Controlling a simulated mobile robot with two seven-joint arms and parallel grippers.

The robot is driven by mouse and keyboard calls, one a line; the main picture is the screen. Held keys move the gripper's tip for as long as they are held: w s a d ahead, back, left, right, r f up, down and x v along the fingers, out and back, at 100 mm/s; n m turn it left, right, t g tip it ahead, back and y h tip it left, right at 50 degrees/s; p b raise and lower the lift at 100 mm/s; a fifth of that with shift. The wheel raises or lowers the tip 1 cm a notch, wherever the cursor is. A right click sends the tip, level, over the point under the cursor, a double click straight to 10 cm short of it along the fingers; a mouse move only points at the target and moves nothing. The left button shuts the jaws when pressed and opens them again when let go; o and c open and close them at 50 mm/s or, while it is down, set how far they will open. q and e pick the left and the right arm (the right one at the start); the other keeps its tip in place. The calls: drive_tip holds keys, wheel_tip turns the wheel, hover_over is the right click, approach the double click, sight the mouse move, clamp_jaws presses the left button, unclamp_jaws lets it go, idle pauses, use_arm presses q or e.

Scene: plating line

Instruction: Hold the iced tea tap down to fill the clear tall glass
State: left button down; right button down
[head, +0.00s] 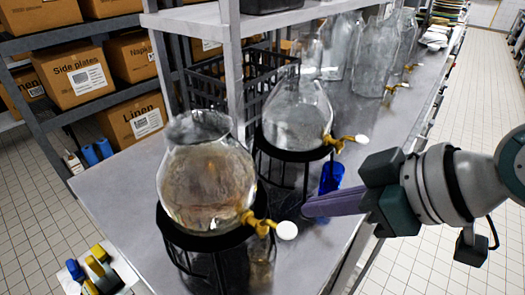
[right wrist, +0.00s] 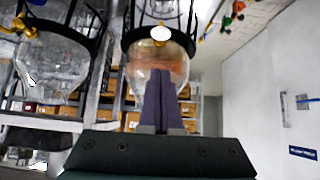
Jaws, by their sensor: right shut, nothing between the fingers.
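The nearest glass dispenser (head: 205,185) holds pale amber liquid and sits on a black ring stand. Its brass tap (head: 258,222) ends in a white round handle (head: 287,230). A clear tall glass (head: 262,262) stands under this tap, partly hidden and hard to make out. My right gripper (head: 308,206) is shut and empty, just right of and behind the white handle, apart from it. In the right wrist view the purple fingers (right wrist: 160,100) lie together in front of the amber dispenser (right wrist: 150,62), with the white handle (right wrist: 160,33) beyond the fingertips. My left gripper is out of view.
A second dispenser (head: 298,115) stands behind with its own brass tap (head: 345,141). A blue glass (head: 330,178) stands below it, close to my right gripper. More dispensers line the counter (head: 120,185) farther back. Boxes fill the shelves at left.

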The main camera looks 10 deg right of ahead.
sight(282, 227)
drive_tip(key=shift+w+a+f, duration=0.3)
drive_tip(key=shift+w+f, duration=0.05)
drive_tip(key=shift+f, duration=0.8)
drive_tip(key=shift+w+a+f, duration=0.25)
drive_tip(key=shift+w+f, duration=0.15)
drive_tip(key=shift+f, duration=0.7)
drive_tip(key=shift+w+a+f, duration=0.3)
drive_tip(key=shift+w+f, duration=0.05)
drive_tip(key=shift+f, duration=0.8)
